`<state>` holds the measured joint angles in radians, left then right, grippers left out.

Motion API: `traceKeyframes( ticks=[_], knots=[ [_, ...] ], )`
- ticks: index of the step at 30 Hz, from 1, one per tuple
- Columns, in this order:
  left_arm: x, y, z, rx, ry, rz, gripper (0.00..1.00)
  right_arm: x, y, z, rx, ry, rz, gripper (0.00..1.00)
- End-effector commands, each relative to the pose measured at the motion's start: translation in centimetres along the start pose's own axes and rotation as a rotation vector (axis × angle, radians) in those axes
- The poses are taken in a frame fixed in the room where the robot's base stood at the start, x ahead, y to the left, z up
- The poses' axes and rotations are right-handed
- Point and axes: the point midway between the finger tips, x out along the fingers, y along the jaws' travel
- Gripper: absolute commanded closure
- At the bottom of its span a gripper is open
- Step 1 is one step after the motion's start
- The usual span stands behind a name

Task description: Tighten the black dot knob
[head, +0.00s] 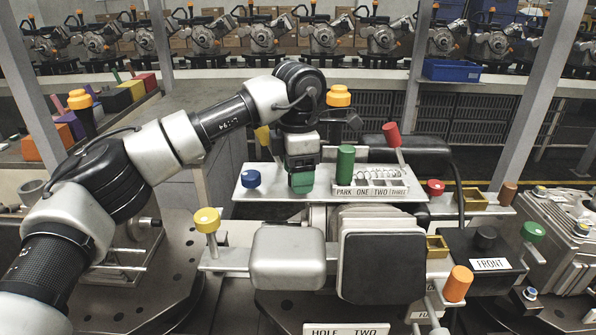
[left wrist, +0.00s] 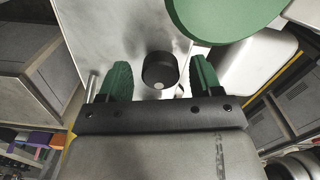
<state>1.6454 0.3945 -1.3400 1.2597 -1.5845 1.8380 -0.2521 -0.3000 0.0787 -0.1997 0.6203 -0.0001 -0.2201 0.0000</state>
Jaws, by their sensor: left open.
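In the left wrist view a black knob with a pale dot on its end (left wrist: 160,71) stands out from a white panel. My left gripper (head: 301,183) points down at the white panel (head: 268,174) in the head view. It is open, and its green fingers (left wrist: 161,80) show on either side of the knob in the left wrist view, with gaps between. I cannot tell how deep the knob sits between them. In the head view the gripper hides this knob. My right gripper is not in view.
A blue knob (head: 251,179) is at left. A red-topped lever (head: 392,135) leans behind. Another black knob (head: 485,237) sits on the FRONT block.

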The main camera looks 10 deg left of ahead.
Motion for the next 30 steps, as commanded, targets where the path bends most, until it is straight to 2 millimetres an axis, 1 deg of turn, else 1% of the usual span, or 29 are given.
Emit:
traceKeyframes(
  ticks=[2, 5, 12, 15, 18, 23, 30],
  knots=[
    [-0.4, 0.0, 0.0, 0.0, -0.001, 0.001, 0.35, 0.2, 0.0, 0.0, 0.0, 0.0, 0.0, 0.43],
    [-1.7, 0.1, 0.1, -0.001, -0.003, 0.004, 0.35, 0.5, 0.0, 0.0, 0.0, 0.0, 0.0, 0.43],
    [-6.6, 0.0, 0.1, -0.001, -0.004, 0.004, 0.35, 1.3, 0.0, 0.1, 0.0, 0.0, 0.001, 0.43],
    [-8.4, 0.0, 0.1, -0.001, -0.004, 0.003, 0.35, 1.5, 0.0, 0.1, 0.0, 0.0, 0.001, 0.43],
    [-9.8, 0.0, 0.0, 0.0, -0.001, 0.002, 0.35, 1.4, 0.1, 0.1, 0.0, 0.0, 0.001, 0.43],
    [-10.7, 0.0, 0.0, 0.0, -0.001, 0.002, 0.35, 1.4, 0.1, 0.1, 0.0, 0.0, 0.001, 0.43],
    [-10.8, 0.0, 0.0, 0.0, -0.001, 0.001, 0.35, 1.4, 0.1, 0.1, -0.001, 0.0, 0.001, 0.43]
  ],
)
